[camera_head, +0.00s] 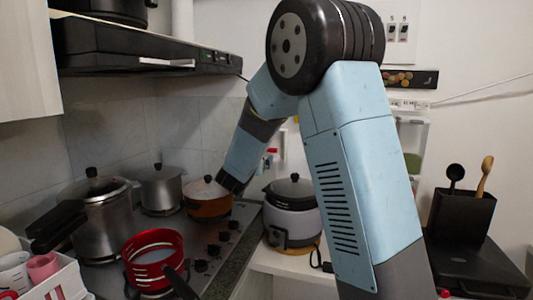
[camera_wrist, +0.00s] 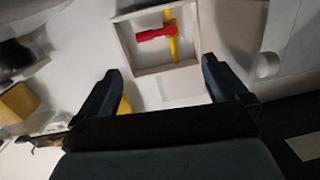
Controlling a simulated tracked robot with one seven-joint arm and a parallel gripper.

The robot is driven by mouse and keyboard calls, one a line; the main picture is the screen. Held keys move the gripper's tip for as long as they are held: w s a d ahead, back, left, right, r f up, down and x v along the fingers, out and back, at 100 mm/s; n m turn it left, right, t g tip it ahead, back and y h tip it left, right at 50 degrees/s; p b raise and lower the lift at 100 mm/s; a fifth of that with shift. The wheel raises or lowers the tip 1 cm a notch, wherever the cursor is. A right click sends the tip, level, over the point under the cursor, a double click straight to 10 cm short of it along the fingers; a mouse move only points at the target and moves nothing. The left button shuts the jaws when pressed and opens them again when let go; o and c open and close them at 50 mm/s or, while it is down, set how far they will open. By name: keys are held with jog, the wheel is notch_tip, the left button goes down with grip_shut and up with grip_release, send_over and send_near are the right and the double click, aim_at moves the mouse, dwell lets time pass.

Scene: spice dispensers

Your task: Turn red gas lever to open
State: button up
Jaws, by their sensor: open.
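The red gas lever (camera_wrist: 153,34) shows in the wrist view, lying roughly sideways across a yellow pipe (camera_wrist: 174,48). Both are inside a shallow white square frame (camera_wrist: 127,44) at the top middle of the view. My gripper (camera_wrist: 165,82) is open, with its two dark fingers spread wide below the left and right sides of the frame. Nothing is seen between the fingertips, and the lever lies beyond them, apart from both. In the head view my arm reaches down behind the stove's right side.
A brown pot (camera_head: 208,205), a steel pot (camera_head: 160,188), a pressure cooker (camera_head: 104,218) and a red pan (camera_head: 153,262) stand on the stove. A rice cooker (camera_head: 292,218) stands right of my forearm. The range hood (camera_head: 150,50) hangs at upper left.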

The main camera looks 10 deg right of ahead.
jog(key=w+d+f+h, duration=0.1)
jog(key=w+d, duration=0.6)
jog(key=w, duration=0.5)
jog(key=shift+w, duration=0.15)
jog(key=c, duration=1.1)
jog(key=shift+c, duration=0.2)
